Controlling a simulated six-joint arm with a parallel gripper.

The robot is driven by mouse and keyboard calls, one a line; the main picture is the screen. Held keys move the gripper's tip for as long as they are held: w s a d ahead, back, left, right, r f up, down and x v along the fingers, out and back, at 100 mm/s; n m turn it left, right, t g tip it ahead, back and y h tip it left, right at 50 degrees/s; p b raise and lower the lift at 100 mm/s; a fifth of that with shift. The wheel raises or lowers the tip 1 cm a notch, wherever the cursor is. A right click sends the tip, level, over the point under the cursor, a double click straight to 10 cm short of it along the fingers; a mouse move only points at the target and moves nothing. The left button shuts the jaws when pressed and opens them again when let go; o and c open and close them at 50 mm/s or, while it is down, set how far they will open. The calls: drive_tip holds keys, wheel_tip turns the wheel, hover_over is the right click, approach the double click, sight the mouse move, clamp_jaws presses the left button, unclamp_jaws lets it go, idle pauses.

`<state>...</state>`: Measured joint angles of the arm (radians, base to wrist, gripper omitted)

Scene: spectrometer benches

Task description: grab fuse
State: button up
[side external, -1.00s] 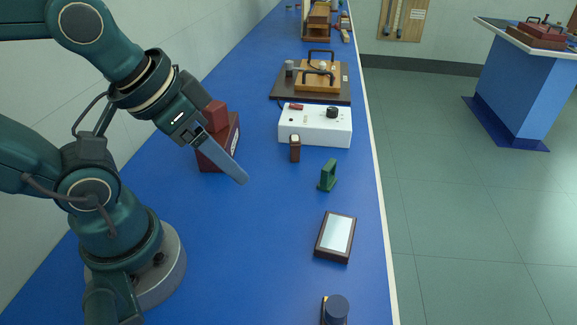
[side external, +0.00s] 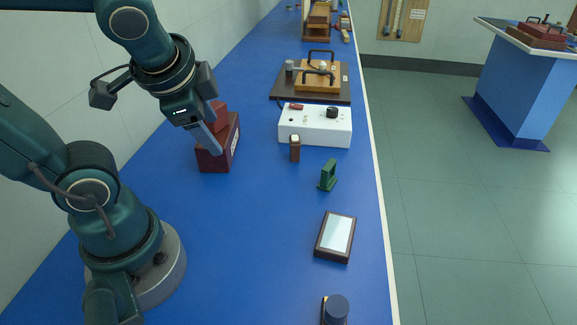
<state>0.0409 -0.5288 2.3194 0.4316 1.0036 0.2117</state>
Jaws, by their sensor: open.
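I cannot pick out the fuse with certainty. A small upright brown block (side external: 295,149) with a pale top stands in front of a white box (side external: 315,128) with a black knob and a small red part. My gripper (side external: 216,150) is open and points down beside and over a dark red box (side external: 233,145) on the left of the bench. Its fingers overlap in this view, so the gap does not show. I see nothing held. The gripper is well to the left of the brown block; it partly hides the red box.
The blue bench (side external: 240,240) is clear in front of the red box. A green stand (side external: 328,176), a framed pale plate (side external: 336,236) and a blue-capped round piece (side external: 336,309) line the right edge. A wooden apparatus (side external: 318,78) stands behind the white box.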

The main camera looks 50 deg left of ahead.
drive_tip(key=w+a+m+y, duration=0.5)
drive_tip(key=w+a+m, duration=0.1)
drive_tip(key=m, duration=0.1)
drive_tip(key=m+t+y, duration=0.3)
drive_tip(key=m, duration=0.7)
hover_over(296, 142)
drive_tip(key=s, duration=0.2)
wheel_tip(296, 142, down, 7)
drive_tip(key=f+m, duration=0.1)
drive_tip(key=d+f, duration=0.1)
drive_tip(key=f, duration=0.1)
drive_tip(key=d+f+m, duration=0.1)
drive_tip(key=shift+w+f+m, duration=0.25)
drive_tip(key=shift+f+m, duration=0.05)
drive_tip(key=shift+s+d+f, duration=0.1)
drive_tip(key=shift+d+f, duration=0.05)
drive_tip(key=shift+f, duration=0.35)
drive_tip(key=shift+x, duration=2.4)
clamp_jaws()
